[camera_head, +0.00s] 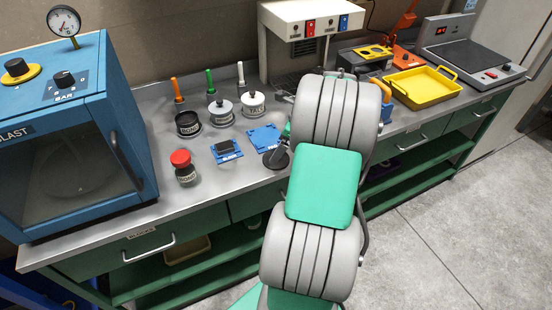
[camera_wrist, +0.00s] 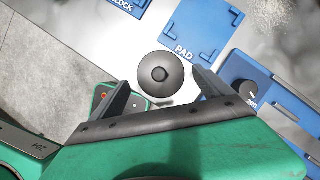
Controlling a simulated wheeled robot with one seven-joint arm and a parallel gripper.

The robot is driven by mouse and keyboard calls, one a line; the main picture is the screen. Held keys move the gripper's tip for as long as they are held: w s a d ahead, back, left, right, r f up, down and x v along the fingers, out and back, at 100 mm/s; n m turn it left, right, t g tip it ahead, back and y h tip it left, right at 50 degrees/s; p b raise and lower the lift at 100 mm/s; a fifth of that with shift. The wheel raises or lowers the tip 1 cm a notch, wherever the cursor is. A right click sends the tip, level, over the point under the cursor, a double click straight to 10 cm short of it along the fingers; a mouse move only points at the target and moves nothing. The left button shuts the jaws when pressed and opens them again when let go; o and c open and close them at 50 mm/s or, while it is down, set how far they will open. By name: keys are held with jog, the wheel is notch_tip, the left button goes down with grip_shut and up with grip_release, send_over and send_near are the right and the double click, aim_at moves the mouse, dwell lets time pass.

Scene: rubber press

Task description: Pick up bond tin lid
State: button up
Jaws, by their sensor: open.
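The bond tin lid is a dark round disc with a central knob (camera_head: 276,158), lying on the steel bench near its front edge. In the wrist view, the lid (camera_wrist: 160,68) lies flat in front of my gripper (camera_wrist: 162,80), roughly centred between the two spread fingertips. The fingers are open, one on each side, and hold nothing. I cannot tell their height above the bench. In the head view my arm hides most of the gripper. The black bond tin (camera_head: 188,124) stands open on the bench, behind and left of the lid.
A blue pad mat (camera_head: 264,137) lies beside the lid and shows in the wrist view (camera_wrist: 208,30). A blue blast cabinet (camera_head: 120,110) is left. A yellow tray (camera_head: 424,88) is right.

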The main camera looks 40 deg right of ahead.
jog(key=x, duration=0.4)
jog(key=shift+a, duration=0.1)
jog(key=shift+c, duration=0.4)
jog(key=c, duration=0.9)
